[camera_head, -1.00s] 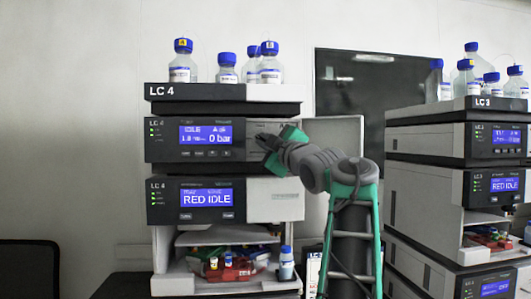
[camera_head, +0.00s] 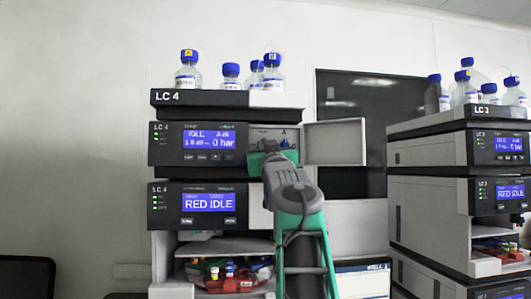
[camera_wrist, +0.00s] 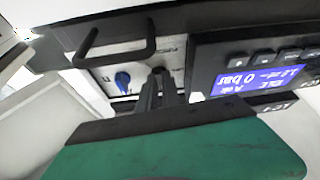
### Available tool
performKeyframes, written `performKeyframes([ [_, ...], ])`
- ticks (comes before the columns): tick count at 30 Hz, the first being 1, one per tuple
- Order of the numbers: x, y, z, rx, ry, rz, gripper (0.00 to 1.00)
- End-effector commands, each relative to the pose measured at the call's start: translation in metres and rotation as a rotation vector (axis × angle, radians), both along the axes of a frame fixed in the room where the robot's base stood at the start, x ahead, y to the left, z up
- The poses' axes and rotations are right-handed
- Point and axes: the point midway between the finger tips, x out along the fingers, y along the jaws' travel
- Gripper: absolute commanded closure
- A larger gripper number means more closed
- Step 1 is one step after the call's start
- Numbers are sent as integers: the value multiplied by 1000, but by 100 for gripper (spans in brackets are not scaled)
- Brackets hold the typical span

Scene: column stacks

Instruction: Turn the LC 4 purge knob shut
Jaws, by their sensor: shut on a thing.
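The LC 4 stack (camera_head: 200,98) stands at the centre-left. Its pump module (camera_head: 165,143) shows IDLE and 0 bar. The module's small door (camera_head: 336,143) is swung open to the right, baring a light panel. My gripper (camera_head: 267,147) reaches into this opening from the front. In the wrist view, which is turned over, my gripper (camera_wrist: 158,82) is shut on the dark purge knob (camera_wrist: 160,71), mostly hidden by the fingertips. A blue knob (camera_wrist: 122,80) sits beside it, untouched. The purge knob's turn angle cannot be told.
A dark bracket-like handle (camera_wrist: 115,45) stands close to the fingers in the wrist view. Blue-capped bottles (camera_head: 188,72) stand on top of LC 4. The LC 3 stack (camera_head: 430,130) is to the right. A module below reads RED IDLE.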

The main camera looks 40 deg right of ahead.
Motion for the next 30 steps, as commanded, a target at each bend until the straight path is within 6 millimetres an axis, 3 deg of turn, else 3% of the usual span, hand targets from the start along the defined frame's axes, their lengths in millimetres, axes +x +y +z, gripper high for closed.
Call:
performKeyframes([
  [23, -2, 4, 8, 92, -81, 2, 100],
  [24, -2, 4, 8, 91, -81, 3, 91],
  [30, -1, 3, 5, 95, -76, 1, 75],
])
